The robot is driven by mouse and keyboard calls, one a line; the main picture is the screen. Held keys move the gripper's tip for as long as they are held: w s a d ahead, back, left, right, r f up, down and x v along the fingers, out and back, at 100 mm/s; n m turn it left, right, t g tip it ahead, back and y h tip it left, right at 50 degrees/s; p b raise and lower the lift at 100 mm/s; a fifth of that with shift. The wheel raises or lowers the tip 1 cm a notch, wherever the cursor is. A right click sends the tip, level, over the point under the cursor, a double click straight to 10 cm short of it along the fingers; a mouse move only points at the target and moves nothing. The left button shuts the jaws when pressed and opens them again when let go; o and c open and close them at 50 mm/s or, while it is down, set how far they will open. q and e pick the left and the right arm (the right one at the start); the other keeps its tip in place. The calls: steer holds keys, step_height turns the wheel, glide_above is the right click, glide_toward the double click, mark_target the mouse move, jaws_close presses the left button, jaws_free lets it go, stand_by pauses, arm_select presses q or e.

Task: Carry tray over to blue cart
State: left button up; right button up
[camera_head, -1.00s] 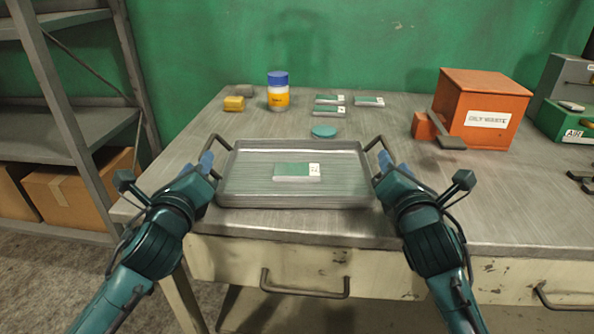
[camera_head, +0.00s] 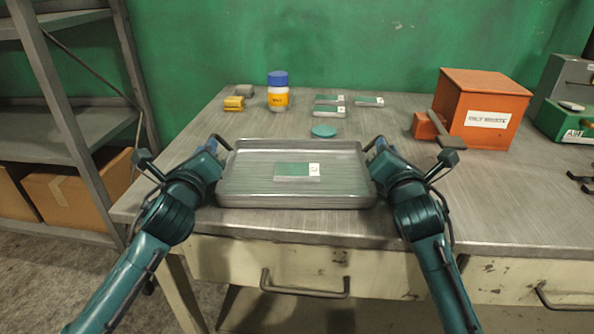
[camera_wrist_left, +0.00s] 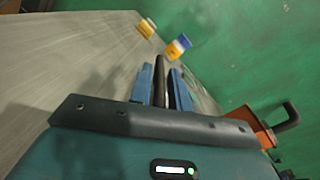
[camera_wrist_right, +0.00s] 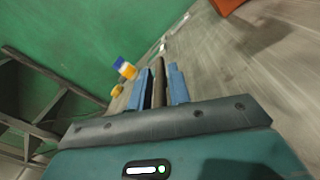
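The grey metal tray (camera_head: 245,190) lies flat on the workbench near its front edge, with a green-and-white flat packet (camera_head: 293,171) in it. Its dark handles stick out at both ends. My left gripper (camera_head: 212,147) is at the left handle; in the left wrist view the handle bar (camera_wrist_left: 160,82) runs between the blue fingers, with narrow gaps beside it. My right gripper (camera_head: 378,145) is at the right handle; in the right wrist view that bar (camera_wrist_right: 158,85) also runs between open fingers. The blue cart is not in view.
Behind the tray are a green disc (camera_head: 324,131), several flat packets (camera_head: 330,99), a blue-capped bottle (camera_head: 278,92) and a yellow block (camera_head: 234,103). An orange box (camera_head: 484,105) stands to the right. A shelf unit (camera_head: 80,125) is left of the bench.

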arm_select(q)
jaws_close()
arm_select(e)
jaws_close()
